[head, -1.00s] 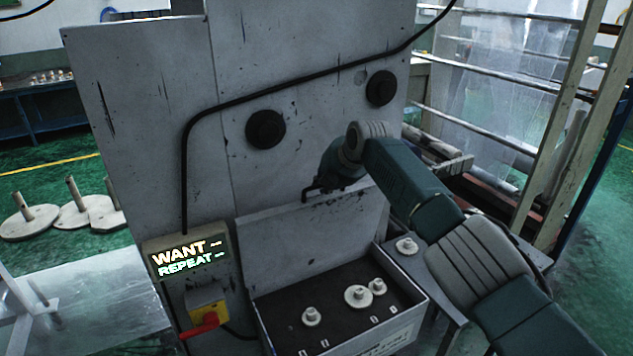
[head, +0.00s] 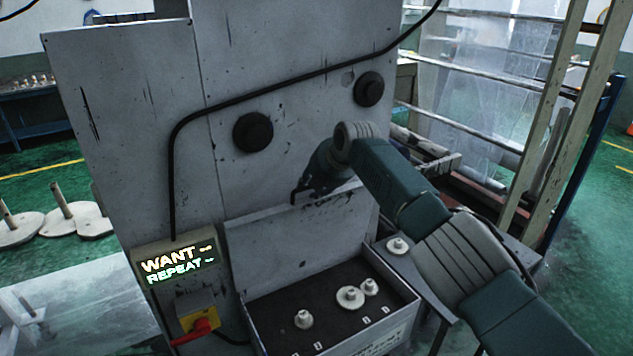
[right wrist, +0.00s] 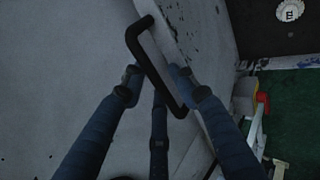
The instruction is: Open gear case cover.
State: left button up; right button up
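The gear case (head: 395,318) is an open grey box in front of the machine panel. Its cover (head: 285,245) stands raised at the back of the case, close to the panel. My right gripper (head: 308,188) is at the cover's top edge. In the right wrist view, the black cover handle (right wrist: 158,68) runs between the spread fingers of my right gripper (right wrist: 155,84). The right finger looks close to or touching the handle; a gap shows by the left finger. My left gripper is not in view.
Several pale gears, such as one (head: 350,297), stand on the dark case floor. Another gear (head: 397,245) sits on a side ledge. Left of the case are a lit sign (head: 177,262) and a red switch handle (head: 200,328). The tall panel (head: 290,80) blocks the space behind.

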jog(key=shift+v, duration=0.75)
jog(key=v, duration=1)
jog(key=shift+s+r, duration=0.1)
